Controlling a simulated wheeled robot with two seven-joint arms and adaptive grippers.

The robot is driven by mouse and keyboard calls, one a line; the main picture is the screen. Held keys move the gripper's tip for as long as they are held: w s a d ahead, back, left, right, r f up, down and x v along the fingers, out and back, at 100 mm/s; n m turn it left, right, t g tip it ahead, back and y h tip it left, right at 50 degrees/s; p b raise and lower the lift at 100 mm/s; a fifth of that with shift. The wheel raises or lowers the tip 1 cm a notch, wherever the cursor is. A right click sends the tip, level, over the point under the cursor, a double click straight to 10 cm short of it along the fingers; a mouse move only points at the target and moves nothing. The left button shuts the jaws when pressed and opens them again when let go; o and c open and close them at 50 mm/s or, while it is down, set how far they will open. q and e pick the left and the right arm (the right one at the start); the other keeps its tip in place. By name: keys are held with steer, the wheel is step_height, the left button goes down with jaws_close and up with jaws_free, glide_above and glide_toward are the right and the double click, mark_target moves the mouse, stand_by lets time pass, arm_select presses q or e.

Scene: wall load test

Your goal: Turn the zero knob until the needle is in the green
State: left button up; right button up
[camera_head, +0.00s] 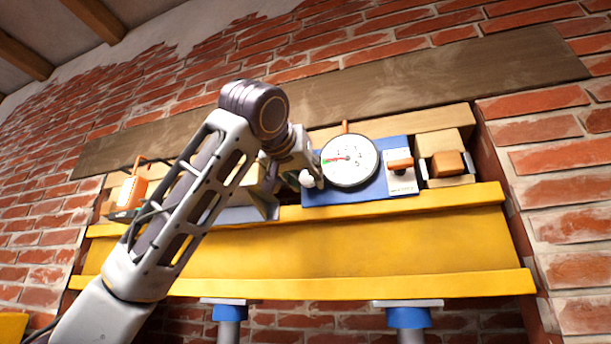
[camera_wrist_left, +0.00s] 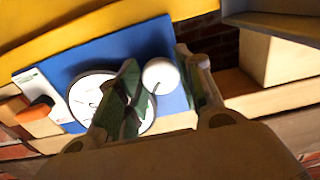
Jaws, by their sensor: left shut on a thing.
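A round white dial gauge (camera_head: 350,161) is fixed on a blue plate (camera_head: 400,150). A small green patch and a reddish mark show at the left of its face; the needle's exact place is too small to tell. The white zero knob (camera_head: 306,179) is left of the dial. My left gripper (camera_head: 312,170) is at the knob, shut on it. In the left wrist view the knob (camera_wrist_left: 160,76), with a dark line on it, sits between the fingers (camera_wrist_left: 163,88). One finger partly covers the dial (camera_wrist_left: 84,92) there. My right gripper is not in view.
An orange lever on a white label plate (camera_head: 401,178) is right of the dial. A wooden block with an orange piece (camera_head: 447,164) stands farther right. A yellow beam (camera_head: 400,245) runs below, on blue-topped props (camera_head: 408,318). Brick wall surrounds it.

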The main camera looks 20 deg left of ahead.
arm_select(q)
steer(key=shift+n+b, duration=0.8)
steer(key=shift+n, duration=0.2)
steer(key=o, duration=1)
steer(key=shift+s, duration=0.15)
steer(key=s, duration=1.1)
steer(key=shift+s+a, duration=0.2)
steer(key=shift+s, duration=0.2)
